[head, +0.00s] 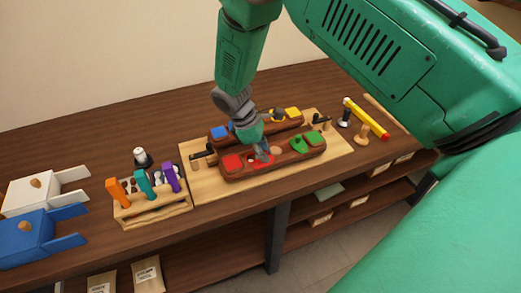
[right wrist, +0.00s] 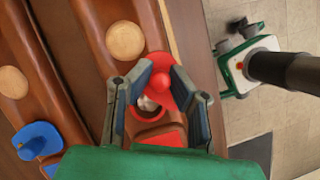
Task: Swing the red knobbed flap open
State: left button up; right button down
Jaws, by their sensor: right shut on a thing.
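The red knobbed flap (right wrist: 161,62) is on the near brown wooden piece (head: 275,168) in the head view, where my right gripper (head: 262,156) largely covers it. In the right wrist view, the two fingers of my right gripper (right wrist: 162,86) stand on either side of the flap's round red knob (right wrist: 160,84) and are shut on it. A round opening with something pale and shiny inside (right wrist: 147,104) shows beside the flap, at least partly uncovered. My left gripper is in neither view.
A second brown piece (head: 262,125) lies behind. A tool rack (head: 152,208) stands left of the board (head: 203,187). A yellow-and-red tool (head: 366,118) lies right.

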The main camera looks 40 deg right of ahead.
jog(key=m, duration=0.2)
jog(key=s+m+g+y, duration=0.1)
jog(key=m, duration=0.1)
jog(key=shift+d+r, duration=0.1)
jog(key=shift+r, duration=0.1)
jog(key=shift+s+m+y+p, duration=0.3)
jog(key=shift+s+m+y, duration=0.15)
jog(key=shift+m, duration=0.65)
jog(key=shift+f, duration=0.1)
